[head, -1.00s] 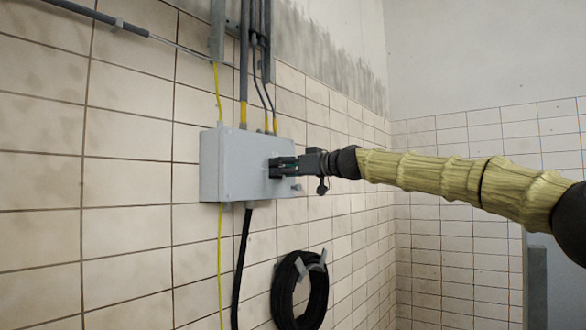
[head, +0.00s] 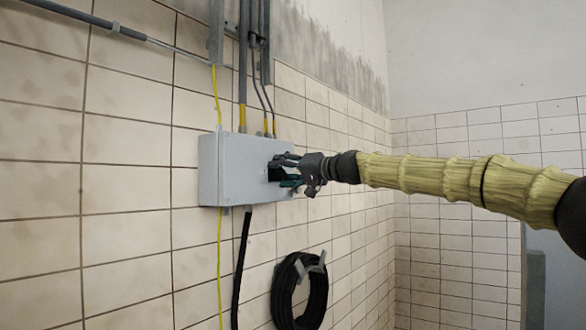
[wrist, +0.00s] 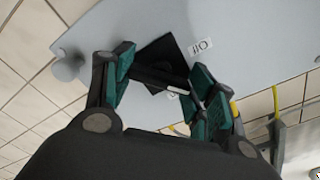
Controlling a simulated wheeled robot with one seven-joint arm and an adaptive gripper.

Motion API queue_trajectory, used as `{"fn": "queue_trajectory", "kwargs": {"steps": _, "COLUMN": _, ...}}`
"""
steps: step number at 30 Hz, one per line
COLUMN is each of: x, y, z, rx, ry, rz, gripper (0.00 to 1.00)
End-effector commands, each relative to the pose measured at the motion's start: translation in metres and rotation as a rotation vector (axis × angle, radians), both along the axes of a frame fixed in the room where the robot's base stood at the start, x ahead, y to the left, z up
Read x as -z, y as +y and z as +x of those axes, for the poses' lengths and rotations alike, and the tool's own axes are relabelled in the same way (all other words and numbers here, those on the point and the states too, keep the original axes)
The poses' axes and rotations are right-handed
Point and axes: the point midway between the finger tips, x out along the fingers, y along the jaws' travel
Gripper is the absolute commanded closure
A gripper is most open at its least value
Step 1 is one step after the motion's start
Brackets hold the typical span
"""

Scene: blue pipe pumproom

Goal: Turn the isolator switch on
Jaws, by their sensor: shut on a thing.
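A grey isolator box (head: 225,170) is fixed to the tiled wall in the head view. Its switch shows in the wrist view as a black square plate (wrist: 163,50) with a black handle (wrist: 158,76) on the box face. The handle carries a white mark at one end, close to a partly hidden label. Another label (wrist: 201,46), which seems to read "Off", lies beside the plate's corner. My gripper (head: 285,172) is at the box front; in the wrist view its teal-padded fingers (wrist: 160,70) are shut on the handle, one on each side.
Conduits (head: 243,70) enter the box from above. A black cable (head: 241,262) and a yellow-green wire (head: 219,265) run down below it. A coiled black cable (head: 299,292) hangs on the wall at lower right. A round grey knob (wrist: 68,65) sticks out near the box's edge.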

Motion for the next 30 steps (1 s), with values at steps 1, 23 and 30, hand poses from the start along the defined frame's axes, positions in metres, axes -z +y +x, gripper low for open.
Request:
{"fn": "queue_trajectory", "kwargs": {"steps": 1, "x": -0.0033, "y": -0.0008, "z": -0.0001, "rx": 0.001, "ry": 0.034, "rz": 0.028, "gripper": 0.67}}
{"fn": "queue_trajectory", "kwargs": {"steps": 23, "x": -0.0023, "y": -0.0006, "z": 0.0001, "rx": 0.0, "ry": 0.518, "rz": 0.393, "gripper": 0.67}}
{"fn": "queue_trajectory", "kwargs": {"steps": 30, "x": -0.0012, "y": -0.0001, "z": 0.0, "rx": 0.0, "ry": 0.59, "rz": 0.447, "gripper": 0.67}}
